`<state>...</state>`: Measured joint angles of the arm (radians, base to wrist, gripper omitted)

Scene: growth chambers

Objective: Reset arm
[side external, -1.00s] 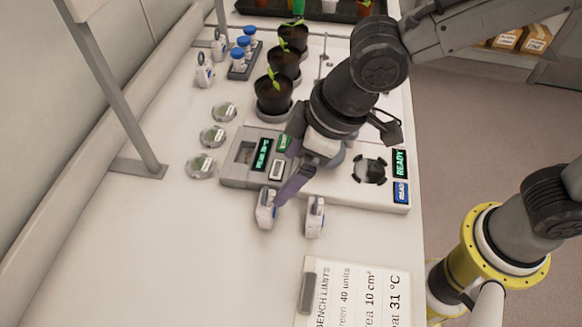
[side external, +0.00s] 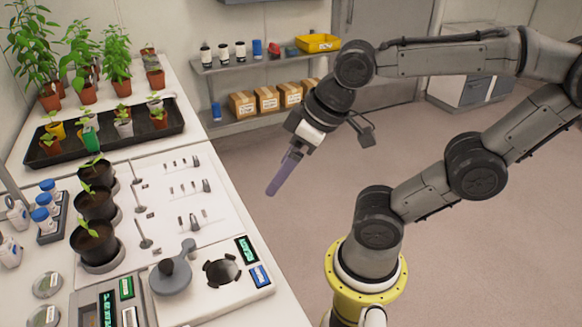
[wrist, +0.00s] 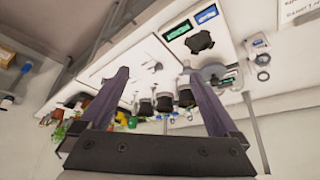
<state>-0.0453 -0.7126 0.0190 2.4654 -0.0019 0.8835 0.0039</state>
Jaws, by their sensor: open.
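My gripper (side external: 272,190) hangs in the air to the right of the bench, over the floor, with its purple fingers pointing down and to the left. In the wrist view its two fingers (wrist: 164,95) stand wide apart with nothing between them. My arm is raised and bent, clear of the bench (side external: 285,307). The bench also shows beyond the fingers in the wrist view.
Three potted seedlings (side external: 96,205) stand in a row on the bench. A device with a grey round lid (side external: 170,277) and a lit green display (side external: 247,249) is at the front. Shelves with boxes (side external: 268,98) are behind. The floor (side external: 285,220) around my gripper is free.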

